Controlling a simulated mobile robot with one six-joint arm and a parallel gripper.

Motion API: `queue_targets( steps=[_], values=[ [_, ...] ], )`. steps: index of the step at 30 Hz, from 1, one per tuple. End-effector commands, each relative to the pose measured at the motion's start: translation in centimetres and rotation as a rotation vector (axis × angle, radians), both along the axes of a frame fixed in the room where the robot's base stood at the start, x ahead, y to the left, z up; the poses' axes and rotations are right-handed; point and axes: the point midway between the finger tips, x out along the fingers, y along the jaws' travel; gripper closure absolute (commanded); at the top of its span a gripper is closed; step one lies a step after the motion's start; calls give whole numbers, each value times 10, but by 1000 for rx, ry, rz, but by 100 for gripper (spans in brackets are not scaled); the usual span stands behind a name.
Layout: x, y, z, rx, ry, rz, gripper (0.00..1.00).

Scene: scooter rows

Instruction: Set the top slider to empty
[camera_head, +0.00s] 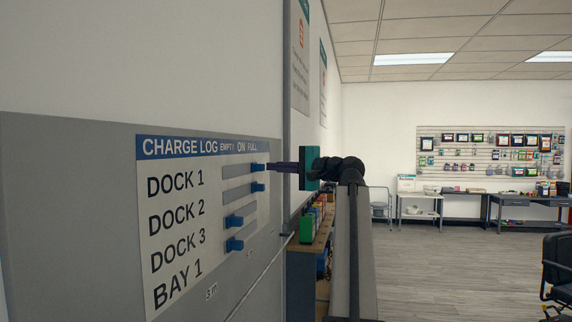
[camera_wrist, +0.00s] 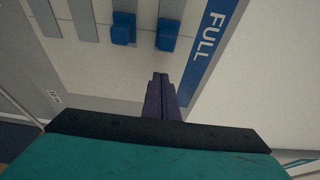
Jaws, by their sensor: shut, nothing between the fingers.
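The board headed CHARGE LOG (camera_head: 160,238) hangs at left in the head view, with columns EMPTY, ON and FULL. Its top slider (camera_head: 257,166), a blue knob in the DOCK 1 row, stands at the right, under FULL. The wrist view shows that knob (camera_wrist: 168,36) beside the blue header strip. My gripper (camera_head: 273,167) is shut and empty, its purple fingers pointing left at the board. In the wrist view the fingertips (camera_wrist: 160,78) lie just off the knob's FULL side.
The second slider (camera_head: 258,187) also stands at the right, just below the top one. The third (camera_head: 235,221) and fourth (camera_head: 235,245) stand further left. A shelf with coloured boxes (camera_head: 308,226) is behind my arm. Open floor lies to the right.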

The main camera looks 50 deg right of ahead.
Motion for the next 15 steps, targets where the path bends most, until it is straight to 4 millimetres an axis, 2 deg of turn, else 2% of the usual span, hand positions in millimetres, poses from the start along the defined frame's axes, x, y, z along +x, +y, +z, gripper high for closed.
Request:
queue_targets(
  steps=[6, 15],
  values=[
    [-11, 17, 1, -1, -1, -1, 100],
    [-18, 30, 0, 0, -1, -2, 100]
  ],
)
